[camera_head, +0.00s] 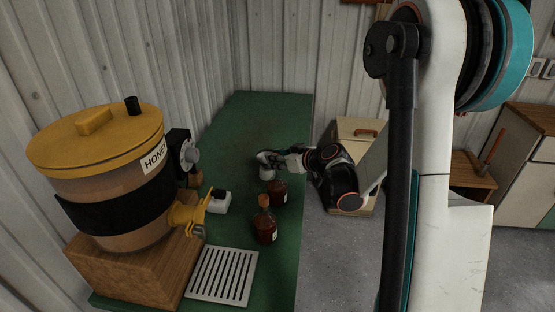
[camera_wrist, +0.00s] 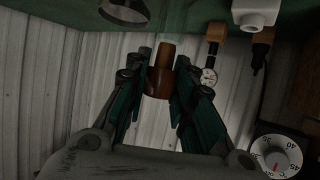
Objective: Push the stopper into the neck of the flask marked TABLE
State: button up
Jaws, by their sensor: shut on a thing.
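My gripper (camera_head: 270,160) is over the green counter, close to the farther dark amber flask (camera_head: 279,193). In the wrist view my gripper (camera_wrist: 163,66) has its fingers on both sides of a brown tapered piece, apparently the stopper (camera_wrist: 157,83). A greyish end shows beyond it; I cannot tell what that is, or whether the stopper touches a neck. I cannot read TABLE on either flask.
A large honey dispenser (camera_head: 105,180) with a yellow lid and tap stands at left on a wooden block. A slotted tray (camera_head: 222,276) lies in front. A small white box (camera_head: 218,203) stands beside the flasks. The far green counter (camera_head: 265,115) is clear.

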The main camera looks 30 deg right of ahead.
jog(key=shift+f+b, duration=0.55)
jog(key=shift+f, duration=0.1)
jog(key=shift+r, duration=0.1)
jog(key=shift+r+p, duration=0.6)
jog(key=shift+r, duration=0.2)
dwell(1.2)
jog(key=shift+f+b, duration=0.9)
jog(key=shift+b, duration=0.2)
jog(key=shift+r, duration=0.15)
jog(key=shift+r+p, duration=0.65)
jog(key=shift+r, duration=0.1)
dwell(1.1)
jog(key=shift+f+b, duration=1.1)
jog(key=shift+b, duration=0.05)
